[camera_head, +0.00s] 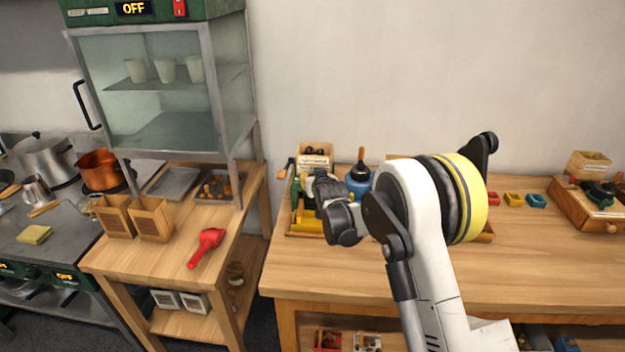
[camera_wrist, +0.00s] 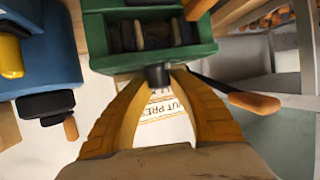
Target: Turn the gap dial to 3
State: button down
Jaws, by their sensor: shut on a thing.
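The green machine (camera_wrist: 148,62) shows at the top of the wrist view, with ribbed rollers in its opening. A small dark knob (camera_wrist: 158,74), which looks like the gap dial, sticks out from its near face. My gripper (camera_wrist: 161,83) has its two yellow-brown fingers closed in on this knob, one on each side. No dial number can be read. The knob is hidden there.
A crank with an orange handle (camera_wrist: 253,102) is close to the right of my fingers. A blue machine (camera_wrist: 40,55) stands at left in the wrist view. The table front (camera_head: 540,265) is clear at right.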

jog(key=shift+n+g+y, duration=0.4)
jog(key=shift+n+y, duration=0.6)
jog(key=shift+y, duration=0.1)
jog(key=shift+b, duration=0.3)
jog(key=c, duration=1.1)
grip_release()
jog(key=shift+c, duration=0.2)
